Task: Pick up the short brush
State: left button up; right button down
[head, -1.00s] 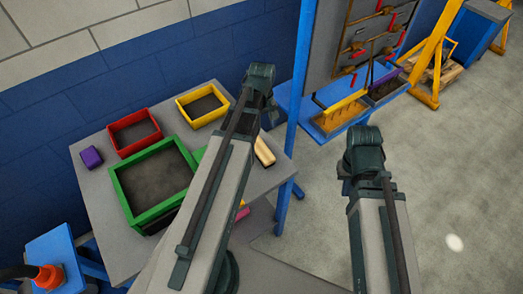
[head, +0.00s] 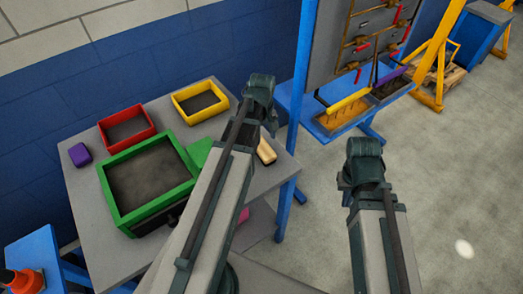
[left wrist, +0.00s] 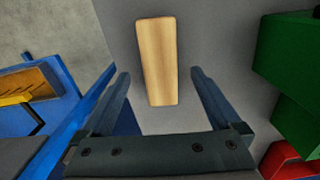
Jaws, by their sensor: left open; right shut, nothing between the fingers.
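A pale wooden block, which I take for the short brush (head: 266,150), lies on the grey table near its right edge. It also shows in the left wrist view (left wrist: 157,55), lengthwise; no bristles can be seen. My left gripper (left wrist: 159,78) is open and empty, its two fingers on either side of the block's near end in that view, apparently above it. In the head view my left wrist (head: 260,95) is just beyond and left of the block, fingers mostly hidden. My right gripper (head: 361,170) hangs over the floor to the right, shut and empty, fingertips hidden.
The grey table (head: 90,205) also holds a green box (head: 115,205), a red tray (head: 104,133), a yellow tray (head: 178,108) and a purple block (head: 79,154). A blue post (head: 298,120) and tool panel (head: 345,50) stand close right of the table.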

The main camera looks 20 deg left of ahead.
aim_at(261, 145)
pick_arm(q)
notch_tip(261, 145, down, 5)
jog(key=b, duration=0.5)
jog(key=shift+w+a+f, duration=0.1)
jog(key=shift+f, duration=0.05)
jog(key=c, duration=1.5)
jog(key=shift+r, duration=0.2)
notch_tip(261, 145, up, 10)
jog(key=p, duration=1)
jog(key=shift+f, duration=0.1)
